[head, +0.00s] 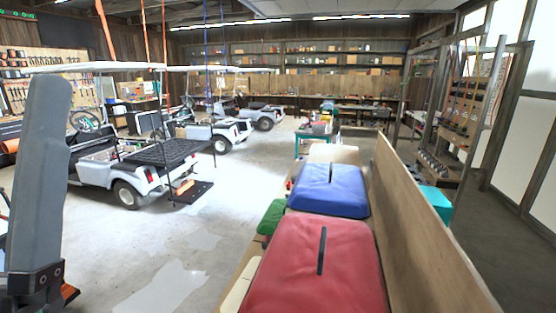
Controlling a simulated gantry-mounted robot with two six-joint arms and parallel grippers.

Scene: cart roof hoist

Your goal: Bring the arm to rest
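Neither of my grippers can be made out in the head view. A large grey upright piece (38,180) with a dark bolted bracket at its foot fills the left edge; I cannot tell whether it is part of my arm. The nearest white cart (95,170) stands on the floor at left, with a black rear deck and a pale roof (85,67) above it. Orange and blue straps (207,60) hang down from above near the carts.
A bench at front centre-right carries a red cushion (318,272) and a blue cushion (328,190), with a wooden board (420,225) along its right side. More carts (265,113) stand farther back. The concrete floor (190,235) between the nearest cart and bench is clear.

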